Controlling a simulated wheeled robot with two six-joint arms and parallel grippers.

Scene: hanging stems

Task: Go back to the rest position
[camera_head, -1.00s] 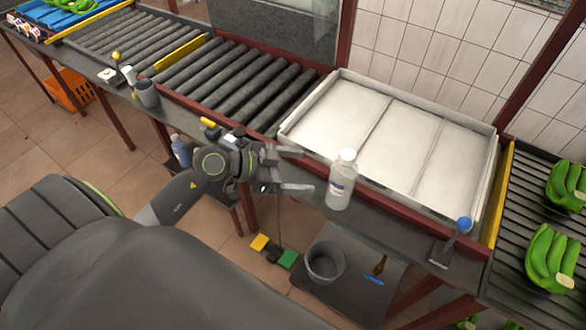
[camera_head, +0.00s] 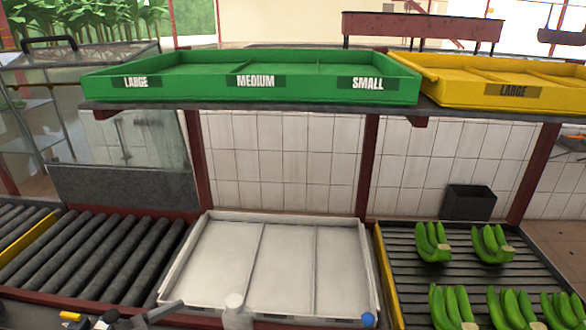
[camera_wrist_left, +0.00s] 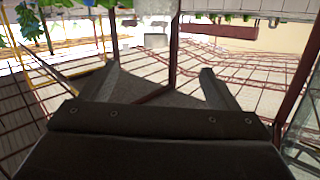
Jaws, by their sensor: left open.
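My left gripper (camera_wrist_left: 158,78) is open and empty in the left wrist view, its two fingers apart with nothing between them. In the head view only a small part of it (camera_head: 160,312) shows at the bottom edge, left of a clear bottle with a white cap (camera_head: 235,302). The bottle stands in front of the white three-part tray (camera_head: 211,222). I cannot tell the exact gap between gripper and bottle. My right gripper is out of view.
A green crate (camera_head: 200,92) marked LARGE, MEDIUM and SMALL and a yellow crate (camera_head: 460,98) sit on the shelf above. Rollers (camera_head: 100,255) lie at left. Green banana bunches (camera_head: 432,240) lie on the slatted belt at right. A blue-topped item (camera_head: 368,319) is at bottom.

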